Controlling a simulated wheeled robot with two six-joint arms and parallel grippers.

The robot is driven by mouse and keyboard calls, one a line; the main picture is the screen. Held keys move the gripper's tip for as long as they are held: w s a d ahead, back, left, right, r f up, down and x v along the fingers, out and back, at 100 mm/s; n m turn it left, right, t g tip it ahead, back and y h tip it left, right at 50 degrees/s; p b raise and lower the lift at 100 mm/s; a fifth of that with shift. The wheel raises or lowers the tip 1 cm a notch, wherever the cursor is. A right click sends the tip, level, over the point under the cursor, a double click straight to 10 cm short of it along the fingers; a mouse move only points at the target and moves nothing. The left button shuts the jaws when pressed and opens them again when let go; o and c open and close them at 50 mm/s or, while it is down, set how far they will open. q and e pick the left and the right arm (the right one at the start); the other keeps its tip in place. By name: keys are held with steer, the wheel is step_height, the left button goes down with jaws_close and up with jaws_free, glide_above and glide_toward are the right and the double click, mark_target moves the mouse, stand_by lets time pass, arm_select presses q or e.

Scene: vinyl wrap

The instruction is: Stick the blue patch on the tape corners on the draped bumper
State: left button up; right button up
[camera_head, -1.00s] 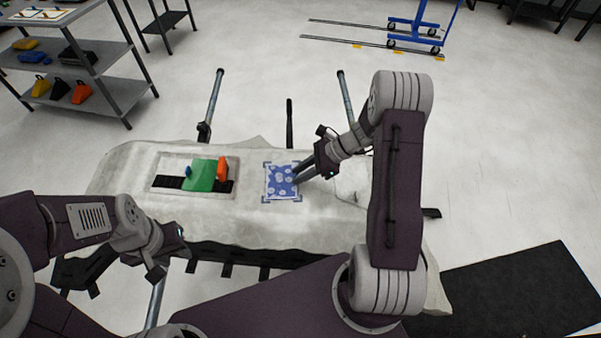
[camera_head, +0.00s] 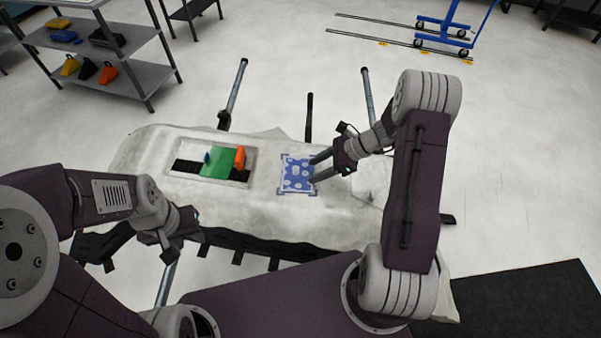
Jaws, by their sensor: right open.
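The blue patch (camera_head: 296,175), with pale spots, lies flat on the draped bumper (camera_head: 265,215). Dark tape corners (camera_head: 283,193) show around its edges, and the patch appears to sit within them. My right gripper (camera_head: 315,168) is open at the patch's right edge, its two fingers apart. I cannot tell whether the fingertips touch the patch. My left gripper (camera_head: 182,238) hangs low in front of the bumper's left part, away from the patch. Its fingers are too small and dark to read.
A recessed opening in the drape holds a green sheet (camera_head: 217,163), an orange tool (camera_head: 240,158) and a small blue item (camera_head: 207,157). A shelf (camera_head: 140,80) stands at the back left. A blue wheeled frame (camera_head: 445,35) is at the back right. Floor is free right of the bumper.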

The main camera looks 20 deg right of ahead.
steer(key=v, duration=0.9)
steer(key=shift+p, duration=0.4)
